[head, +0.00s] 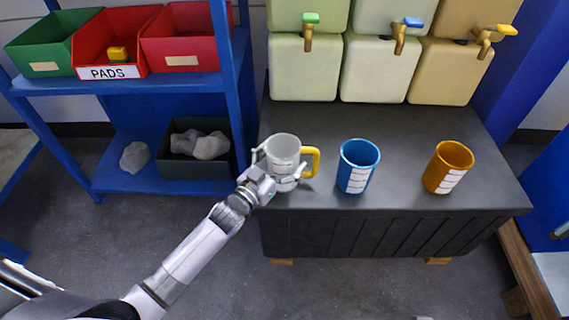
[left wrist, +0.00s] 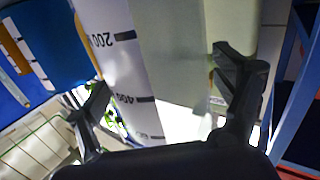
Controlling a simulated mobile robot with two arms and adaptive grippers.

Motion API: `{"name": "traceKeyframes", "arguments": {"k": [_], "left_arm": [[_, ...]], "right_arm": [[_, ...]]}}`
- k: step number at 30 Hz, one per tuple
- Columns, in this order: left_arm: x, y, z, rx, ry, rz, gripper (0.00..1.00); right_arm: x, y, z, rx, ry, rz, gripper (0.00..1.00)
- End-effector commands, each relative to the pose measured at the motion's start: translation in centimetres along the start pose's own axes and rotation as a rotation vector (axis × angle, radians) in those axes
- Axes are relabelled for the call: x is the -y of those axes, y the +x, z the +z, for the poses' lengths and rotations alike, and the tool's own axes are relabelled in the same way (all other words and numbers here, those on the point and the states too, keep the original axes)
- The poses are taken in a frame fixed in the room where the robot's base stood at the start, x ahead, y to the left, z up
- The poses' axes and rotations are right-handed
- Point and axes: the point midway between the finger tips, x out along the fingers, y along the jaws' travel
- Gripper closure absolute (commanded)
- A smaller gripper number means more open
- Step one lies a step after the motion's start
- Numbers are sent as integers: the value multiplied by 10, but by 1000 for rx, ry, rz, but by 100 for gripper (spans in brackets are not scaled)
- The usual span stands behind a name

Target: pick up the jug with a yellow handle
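The jug with a yellow handle (head: 284,152) is a pale, translucent cup standing upright on the dark bench, its handle pointing right. Its printed scale fills the middle of the left wrist view (left wrist: 122,62). My left gripper (head: 279,163) reaches in from the front left, with one finger on each side of the jug's body. The fingers are spread wide; whether they touch the wall is hard to tell. In the left wrist view the fingers (left wrist: 160,80) flank the jug. My right gripper is not in view.
A blue jug (head: 357,168) and an orange jug (head: 447,168) stand to the right on the bench (head: 400,190). Tanks with taps (head: 375,68) stand behind. A blue shelf (head: 180,85) with bins is at the left. The bench is clear between the jugs.

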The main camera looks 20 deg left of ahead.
Motion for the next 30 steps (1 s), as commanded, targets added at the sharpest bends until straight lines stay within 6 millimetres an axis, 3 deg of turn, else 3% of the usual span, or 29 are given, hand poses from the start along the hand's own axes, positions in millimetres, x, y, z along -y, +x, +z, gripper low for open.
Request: {"name": "traceKeyframes", "arguments": {"k": [20, 30], "left_arm": [[0, 0, 0, 0, 0, 0, 60], [0, 0, -4, -2, 1, 0, 60]], "right_arm": [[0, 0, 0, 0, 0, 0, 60], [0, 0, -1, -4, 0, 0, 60]]}}
